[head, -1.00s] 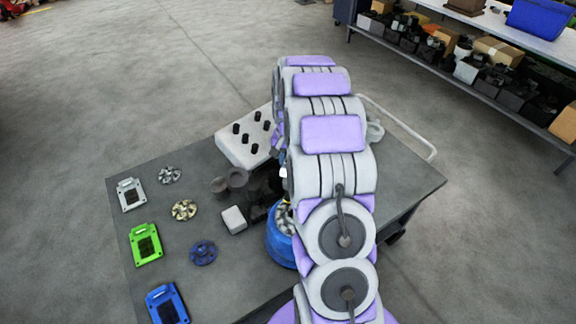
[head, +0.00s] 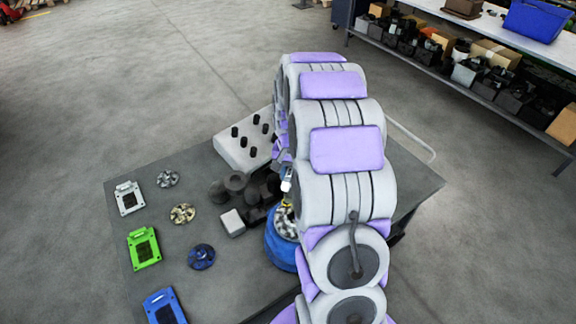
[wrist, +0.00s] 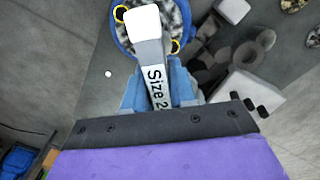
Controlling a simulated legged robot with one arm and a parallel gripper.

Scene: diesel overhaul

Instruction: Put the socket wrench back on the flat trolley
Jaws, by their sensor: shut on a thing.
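The socket wrench (wrist: 155,60) is in my gripper (wrist: 160,88). In the wrist view its grey shaft carries a "Size 2…" label, cut off by the jaws, and ends in a white head. The blue-grey jaws are shut on it. In the head view a small pale part of the wrench (head: 286,186) shows beside my arm, above a round blue container (head: 278,247); my arm hides most of the gripper. In the wrist view the white head overlaps that container. The flat trolley (head: 225,285) has a dark grey top under my arm.
The trolley carries a pale block with black pegs (head: 240,153), dark cylindrical parts (head: 235,182), a small pale cube (head: 232,222), several round discs and white, green (head: 143,247) and blue plates. Bare top shows at the right (head: 410,180). A loaded shelf (head: 470,80) stands back right.

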